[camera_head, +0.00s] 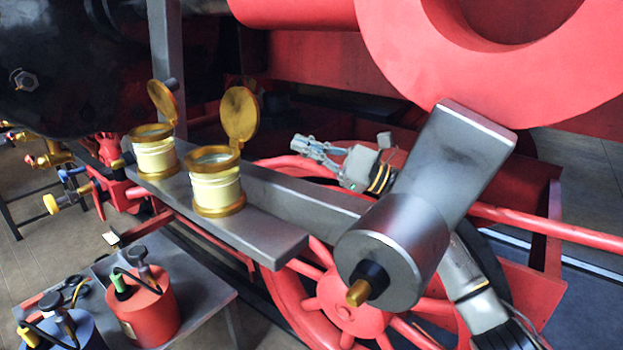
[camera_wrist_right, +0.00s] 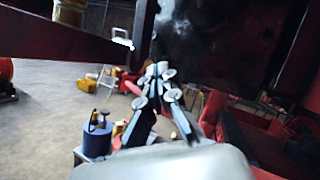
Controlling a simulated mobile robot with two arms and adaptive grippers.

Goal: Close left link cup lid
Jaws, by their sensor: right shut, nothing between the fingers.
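Two cream cups with brass rims stand upright on a grey steel bar. The left link cup (camera_head: 155,158) has its round brass lid (camera_head: 163,101) raised on its hinge, standing open. The other cup (camera_head: 216,188) also has its brass lid (camera_head: 240,115) standing open. My right gripper (camera_head: 303,146) is behind the bar, right of both cups and apart from them, its fingers pointing left. It is shut and empty; its closed fingers show in the right wrist view (camera_wrist_right: 157,72). My left gripper is not in view.
The steel bar (camera_head: 275,240) and a large grey crank (camera_head: 400,235) lie in front of my right arm. Red wheel spokes (camera_head: 345,300) are below. A red oil can (camera_head: 150,305) and a blue one (camera_head: 65,330) stand on a low grey table at the lower left.

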